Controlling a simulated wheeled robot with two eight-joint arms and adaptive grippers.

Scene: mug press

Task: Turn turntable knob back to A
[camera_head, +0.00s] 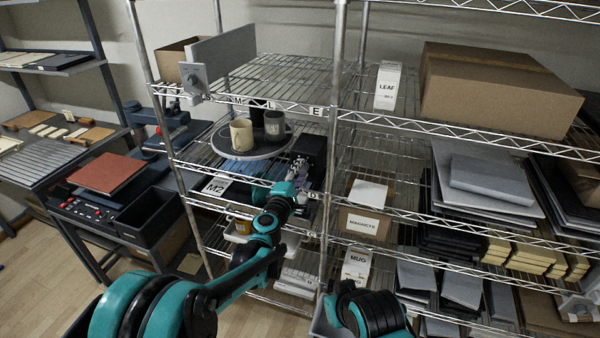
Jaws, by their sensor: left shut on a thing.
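The round grey turntable (222,150) sits on the middle shelf of the wire rack. A cream mug (241,135) and a dark grey mug (275,126) stand upright on it.
Rack posts (335,140) and wire shelf edges stand close around my left arm. A MAGNETS box (363,222) and a MUG box (356,265) are to the right. A press bench (105,180) stands at left.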

